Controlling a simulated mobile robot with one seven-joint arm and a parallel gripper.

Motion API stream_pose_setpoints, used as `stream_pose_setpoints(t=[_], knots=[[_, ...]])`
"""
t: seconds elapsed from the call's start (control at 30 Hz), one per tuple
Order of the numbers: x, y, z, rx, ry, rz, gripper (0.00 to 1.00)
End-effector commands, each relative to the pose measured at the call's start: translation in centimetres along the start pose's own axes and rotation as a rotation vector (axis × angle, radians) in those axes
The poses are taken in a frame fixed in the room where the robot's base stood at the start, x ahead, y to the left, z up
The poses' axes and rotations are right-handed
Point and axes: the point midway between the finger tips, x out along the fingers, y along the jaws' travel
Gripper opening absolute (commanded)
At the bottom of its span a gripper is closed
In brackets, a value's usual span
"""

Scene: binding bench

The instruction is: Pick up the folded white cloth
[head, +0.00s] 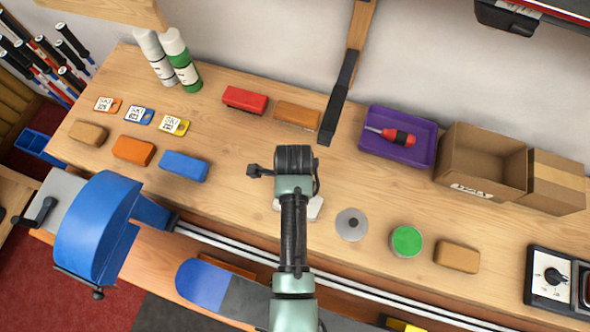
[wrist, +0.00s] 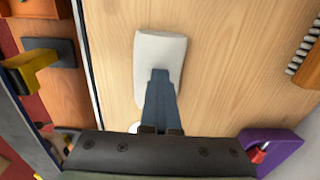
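The folded white cloth (wrist: 158,52) lies flat on the wooden bench in the wrist view. In the head view only part of the cloth (head: 315,208) shows, the rest hidden behind my arm. My gripper (wrist: 160,75) points at the cloth, and its blue-grey fingertips overlap the cloth's near end in the wrist view. The fingers line up as one shape, so any gap between them is hidden. Whether they touch the cloth is unclear. In the head view my arm hides the fingers.
A purple tray (head: 421,160) holds a red screwdriver. A blue block (head: 184,166) lies to the left. Bare wood surrounds the cloth.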

Motion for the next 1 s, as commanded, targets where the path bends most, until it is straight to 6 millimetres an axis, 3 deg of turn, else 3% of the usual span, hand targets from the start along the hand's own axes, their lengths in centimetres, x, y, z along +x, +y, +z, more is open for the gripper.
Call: stream_pose_setpoints(t=[0.03, 1.0], knots=[[2.31, 1.24, -0.37, 0.003, 0.004, 0.021, 0.0], [2.34, 0.99, -1.09, 0.017, 0.012, 0.018, 0.0]])
